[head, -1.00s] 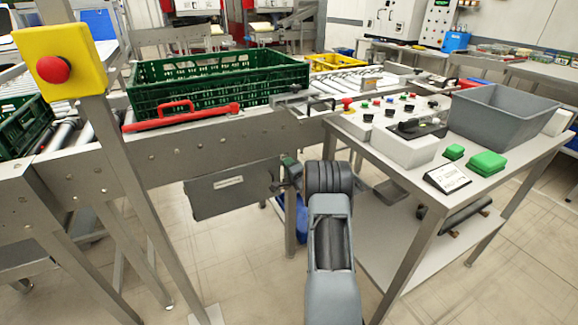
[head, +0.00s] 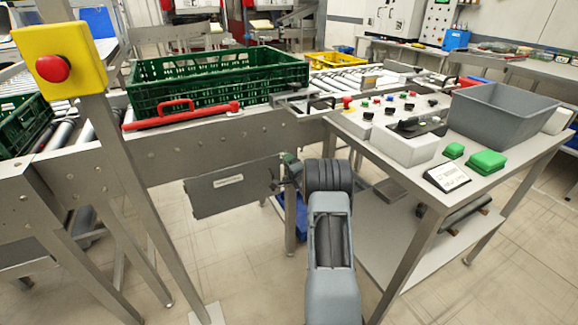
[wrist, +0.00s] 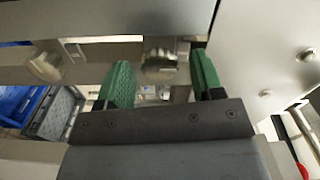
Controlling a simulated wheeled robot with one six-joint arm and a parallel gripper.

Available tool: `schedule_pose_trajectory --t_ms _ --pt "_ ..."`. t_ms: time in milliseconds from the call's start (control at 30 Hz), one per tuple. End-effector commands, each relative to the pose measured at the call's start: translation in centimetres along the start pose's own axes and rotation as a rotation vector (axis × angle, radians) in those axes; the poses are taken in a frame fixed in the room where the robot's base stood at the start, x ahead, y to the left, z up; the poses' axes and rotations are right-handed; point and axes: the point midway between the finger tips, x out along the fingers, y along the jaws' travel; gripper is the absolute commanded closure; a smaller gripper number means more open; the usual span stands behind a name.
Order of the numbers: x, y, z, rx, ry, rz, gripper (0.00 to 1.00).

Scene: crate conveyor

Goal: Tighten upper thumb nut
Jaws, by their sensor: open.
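In the wrist view my gripper (wrist: 160,88) is open, with its two green fingers apart. A dark, ridged thumb nut (wrist: 159,62) shows between and beyond the fingertips; I cannot tell whether either finger touches it. Another pale knob (wrist: 45,67) shows farther left on the same metal frame. I cannot tell from the wrist view which of the two is the upper one. In the head view my gripper (head: 287,165) is small and partly hidden behind my arm, at the right end of the grey plate (head: 235,187) under the conveyor. The nuts cannot be made out there.
The conveyor frame (head: 215,145) carries a green crate (head: 215,95) and a red-handled bar (head: 180,116). A table (head: 400,165) with a grey bin (head: 500,122) stands close on the right. A blue box (wrist: 18,98) is at the wrist view's left edge.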

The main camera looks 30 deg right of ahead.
Motion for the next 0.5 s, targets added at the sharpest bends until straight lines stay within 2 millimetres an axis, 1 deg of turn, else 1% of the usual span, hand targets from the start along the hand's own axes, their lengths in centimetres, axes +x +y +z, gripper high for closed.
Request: schedule_pose_trajectory --t_ms 167,267,367,500 --pt "-0.4 0.0 0.0 0.000 0.000 0.001 0.39" --pt "-1.5 0.0 -0.1 0.001 0.001 0.002 0.39" --pt "-3.3 -0.1 -0.1 0.001 0.001 0.003 0.39" --pt "-6.3 -0.1 -0.1 0.001 0.003 0.003 0.39"
